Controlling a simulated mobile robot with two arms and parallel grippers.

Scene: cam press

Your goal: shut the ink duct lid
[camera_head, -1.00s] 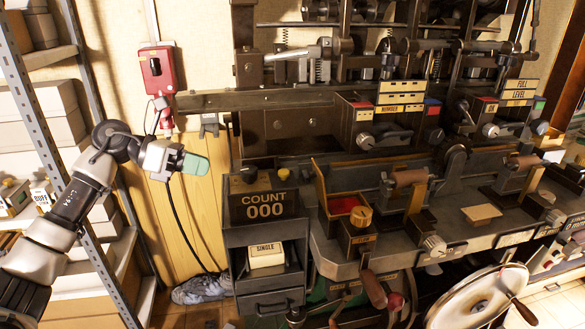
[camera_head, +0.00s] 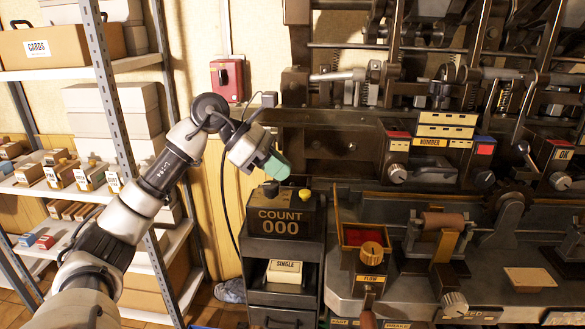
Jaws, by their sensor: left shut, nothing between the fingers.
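The ink duct is most likely the small box with the red inside (camera_head: 362,236), on the machine's bench behind the brass FLOW knob. Its lid (camera_head: 337,215) stands up at the left side of the box, so the box is open. My left gripper (camera_head: 277,168) has green fingers and is shut and empty. It is above and left of the duct, close over the top of the COUNT box, apart from the lid. My right gripper is not in view.
The COUNT box (camera_head: 279,221) reading 000 carries a black and a yellow knob. A roller (camera_head: 443,220) and a pale pad (camera_head: 530,278) sit right of the duct. A metal shelf (camera_head: 117,120) stands at the left. A red switch box (camera_head: 227,80) hangs on the wall.

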